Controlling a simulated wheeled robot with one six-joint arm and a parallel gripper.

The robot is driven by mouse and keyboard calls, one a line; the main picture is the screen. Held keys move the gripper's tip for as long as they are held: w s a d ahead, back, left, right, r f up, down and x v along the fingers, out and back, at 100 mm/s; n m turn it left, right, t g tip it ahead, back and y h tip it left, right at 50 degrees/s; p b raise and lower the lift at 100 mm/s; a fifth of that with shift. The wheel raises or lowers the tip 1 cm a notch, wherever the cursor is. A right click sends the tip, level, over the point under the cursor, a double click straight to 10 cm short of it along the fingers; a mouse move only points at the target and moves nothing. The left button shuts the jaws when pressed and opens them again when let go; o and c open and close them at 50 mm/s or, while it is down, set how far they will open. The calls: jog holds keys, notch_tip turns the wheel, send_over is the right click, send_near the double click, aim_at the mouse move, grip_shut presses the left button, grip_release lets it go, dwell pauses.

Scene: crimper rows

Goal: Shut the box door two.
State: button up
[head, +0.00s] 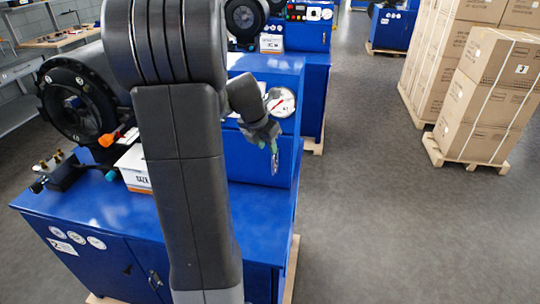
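A blue cabinet (110,215) with a small label marked 2 (62,246) stands in the foreground. Its front has a dark handle (155,280) and a seam between panels; I cannot tell whether a door there is ajar. A raised blue box (286,68) with a round gauge (281,102) stands at its right rear. My gripper (273,155) points down in front of this box, apart from the handle. Its fingers are small and overlap the blue face, so their opening is unclear. My arm hides much of the cabinet's middle and front.
A black ring-shaped machine (75,105) and a white carton (133,168) stand on the cabinet top. More blue cabinets (307,45) stand behind. Strapped cartons on a pallet (490,100) stand at the right. Grey floor (390,220) between is clear.

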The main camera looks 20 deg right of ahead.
aim_at(273, 172)
jog(key=v, duration=0.3)
jog(key=shift+r, duration=0.25)
jog(key=p+x, duration=0.1)
jog(key=x, duration=1.2)
jog(key=shift+f, duration=0.45)
